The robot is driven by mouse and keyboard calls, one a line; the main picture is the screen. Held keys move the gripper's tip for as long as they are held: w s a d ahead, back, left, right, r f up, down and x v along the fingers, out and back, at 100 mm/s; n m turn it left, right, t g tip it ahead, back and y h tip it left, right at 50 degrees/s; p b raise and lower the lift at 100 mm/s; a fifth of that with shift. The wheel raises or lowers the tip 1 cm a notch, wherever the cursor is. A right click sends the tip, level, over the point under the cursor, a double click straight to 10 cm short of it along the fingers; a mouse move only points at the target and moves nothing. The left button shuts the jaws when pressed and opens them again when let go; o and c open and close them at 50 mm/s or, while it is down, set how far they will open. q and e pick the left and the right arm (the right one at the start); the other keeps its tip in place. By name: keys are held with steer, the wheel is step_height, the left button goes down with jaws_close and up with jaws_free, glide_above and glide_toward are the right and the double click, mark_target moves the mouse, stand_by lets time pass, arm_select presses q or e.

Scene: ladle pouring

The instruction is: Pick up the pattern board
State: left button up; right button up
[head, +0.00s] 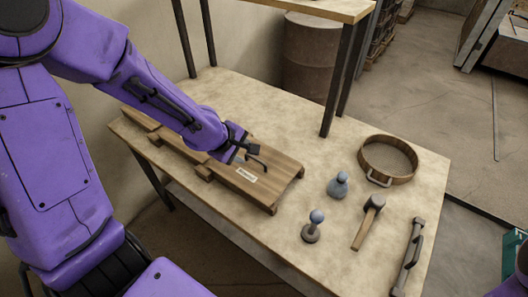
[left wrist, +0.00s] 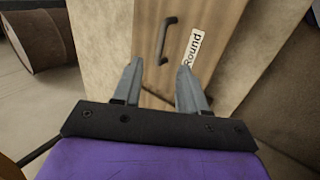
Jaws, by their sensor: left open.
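The pattern board (head: 284,176) is a brown wooden board with a dark bar handle (head: 256,161) and a white label (head: 246,174) on top. It lies on wooden blocks near the table's left side. My left arm hides part of it. My left gripper (head: 244,149) is open just above the board, close to the handle. In the left wrist view, the two fingers (left wrist: 158,68) are spread and empty. The handle (left wrist: 166,40) shows beyond and between the fingertips, and the right finger covers part of the label (left wrist: 194,43). My right gripper is not in view.
To the right on the table (head: 300,255) are a round wooden sieve (head: 372,158), a blue-grey bottle-like object (head: 338,186), a ball-topped tool (head: 313,228), a mallet (head: 367,222) and a grey handled bar (head: 408,256). A shelf post (head: 344,80) rises behind the board.

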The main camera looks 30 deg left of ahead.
mark_target(256, 159)
arm_select(q)
steer(key=b+x, duration=0.1)
steer(key=x, duration=0.3)
steer(key=shift+s+f, duration=0.15)
steer(key=b+x, duration=0.1)
steer(key=x, duration=0.4)
steer(key=shift+a, duration=0.15)
steer(key=shift+w+f, duration=0.3)
steer(key=shift+w, duration=0.15)
steer(key=shift+s+r, duration=0.1)
steer(key=shift+s, duration=0.05)
steer(key=shift+c, duration=1.2)
jaws_close()
